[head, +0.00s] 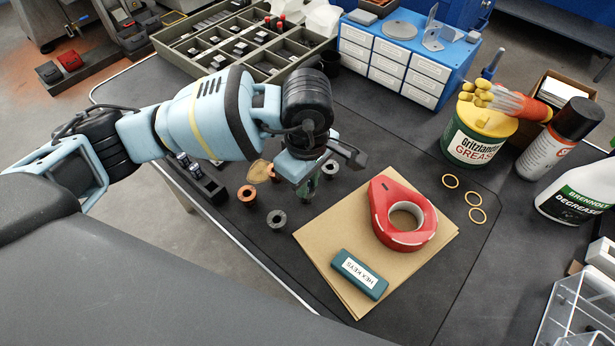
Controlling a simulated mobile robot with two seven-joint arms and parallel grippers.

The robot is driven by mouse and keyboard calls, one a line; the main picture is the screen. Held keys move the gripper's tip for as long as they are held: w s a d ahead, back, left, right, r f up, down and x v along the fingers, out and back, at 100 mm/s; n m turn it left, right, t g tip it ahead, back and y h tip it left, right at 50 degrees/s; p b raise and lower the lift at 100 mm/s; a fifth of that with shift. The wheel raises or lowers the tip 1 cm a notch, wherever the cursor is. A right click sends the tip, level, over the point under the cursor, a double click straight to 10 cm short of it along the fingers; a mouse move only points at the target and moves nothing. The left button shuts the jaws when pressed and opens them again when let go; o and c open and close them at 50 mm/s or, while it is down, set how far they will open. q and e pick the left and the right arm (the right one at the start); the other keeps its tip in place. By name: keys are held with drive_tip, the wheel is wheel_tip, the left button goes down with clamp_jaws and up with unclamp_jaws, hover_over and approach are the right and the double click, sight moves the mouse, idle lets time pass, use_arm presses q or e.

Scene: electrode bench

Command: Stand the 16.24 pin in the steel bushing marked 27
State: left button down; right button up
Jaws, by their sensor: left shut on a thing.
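My left gripper (325,168) is low over the bench among several ring-shaped bushings, pointing down. It is shut on what looks like a pin, mostly hidden by the gripper; its marking cannot be read. A grey steel bushing (277,219) stands in front and to the left of the gripper. Another grey bushing (330,169) is right beside the fingers, partly covered. Copper-coloured bushings stand at the left (247,194) and behind the gripper (272,173). No number on the bushings is legible, so I cannot tell which is 27. My right gripper is out of view.
A dark rack (207,187) with small upright pieces stands left, partly under my left arm. A divided tray (195,42) and blue drawer unit (400,60) stand behind.

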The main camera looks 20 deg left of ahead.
use_arm(q)
drive_tip(key=c, duration=1.3)
unclamp_jaws()
drive_tip(key=shift+o, duration=0.3)
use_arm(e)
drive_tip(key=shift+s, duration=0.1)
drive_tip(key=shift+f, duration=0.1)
use_arm(q)
drive_tip(key=shift+r, duration=0.25)
wheel_tip(320, 180, up, 6)
drive_tip(key=shift+r, duration=0.7)
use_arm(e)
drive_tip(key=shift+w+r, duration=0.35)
